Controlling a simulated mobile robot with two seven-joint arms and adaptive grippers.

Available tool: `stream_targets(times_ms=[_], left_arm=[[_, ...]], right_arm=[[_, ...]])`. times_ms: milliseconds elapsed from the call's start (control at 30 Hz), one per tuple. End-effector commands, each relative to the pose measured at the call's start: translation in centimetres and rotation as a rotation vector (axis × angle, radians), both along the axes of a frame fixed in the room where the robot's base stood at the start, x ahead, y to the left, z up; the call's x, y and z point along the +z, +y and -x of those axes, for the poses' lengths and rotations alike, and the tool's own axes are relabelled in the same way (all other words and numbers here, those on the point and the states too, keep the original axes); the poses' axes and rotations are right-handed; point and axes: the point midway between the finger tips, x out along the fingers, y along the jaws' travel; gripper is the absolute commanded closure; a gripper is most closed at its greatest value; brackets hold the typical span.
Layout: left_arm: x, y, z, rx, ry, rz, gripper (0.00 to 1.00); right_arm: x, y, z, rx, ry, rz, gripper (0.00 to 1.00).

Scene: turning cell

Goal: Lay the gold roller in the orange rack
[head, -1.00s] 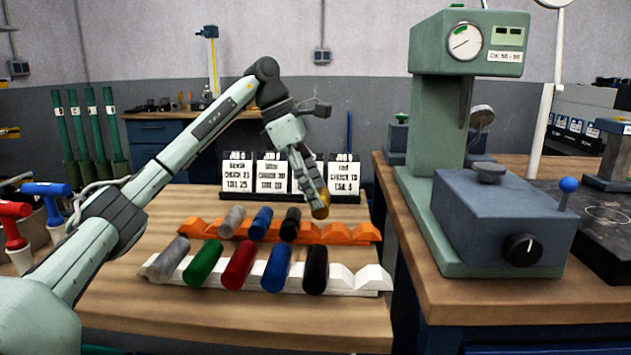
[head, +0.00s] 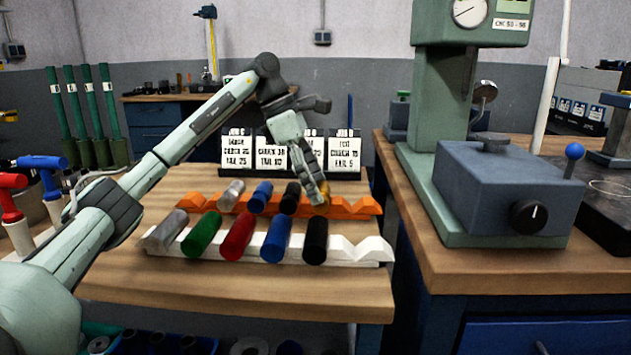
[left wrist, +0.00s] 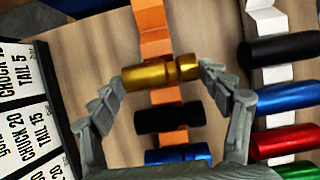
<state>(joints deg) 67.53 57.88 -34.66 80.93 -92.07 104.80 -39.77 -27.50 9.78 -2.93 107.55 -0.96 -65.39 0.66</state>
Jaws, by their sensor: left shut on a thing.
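The gold roller (left wrist: 160,72) is between the fingertips of my left gripper (left wrist: 161,73), which is shut on it end to end. In the head view my left gripper (head: 320,200) hides most of the gold roller (head: 324,203). The orange rack (head: 354,206) lies across the table behind the white rack. The roller is over the orange rack, just right of its black roller (head: 290,197); I cannot tell whether it touches. The orange rack also shows in the left wrist view (left wrist: 150,20), with bare notches beyond the roller. My right gripper is not in view.
The orange rack also holds a grey roller (head: 232,195) and a blue roller (head: 261,196). The white rack (head: 365,250) in front holds several rollers. Job cards (head: 344,152) stand close behind. A green press (head: 440,130) stands on the bench at right.

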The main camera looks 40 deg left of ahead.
Motion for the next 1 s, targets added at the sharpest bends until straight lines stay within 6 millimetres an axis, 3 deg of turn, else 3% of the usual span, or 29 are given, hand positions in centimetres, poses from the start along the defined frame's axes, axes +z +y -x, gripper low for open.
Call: stream_targets(times_ms=[633,667,833,1000], left_arm=[[-0.35,-0.01,-0.01,0.0,-0.001,0.0,0.58],[-0.36,0.0,-0.01,0.0,-0.001,0.0,0.22],[-0.35,0.0,-0.01,0.0,-0.001,0.001,0.01],[-0.36,0.0,0.0,0.0,0.0,0.0,0.0]], right_arm=[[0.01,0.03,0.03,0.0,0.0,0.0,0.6],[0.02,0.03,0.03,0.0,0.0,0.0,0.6],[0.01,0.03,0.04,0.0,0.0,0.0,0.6],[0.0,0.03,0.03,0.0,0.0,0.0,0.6]])
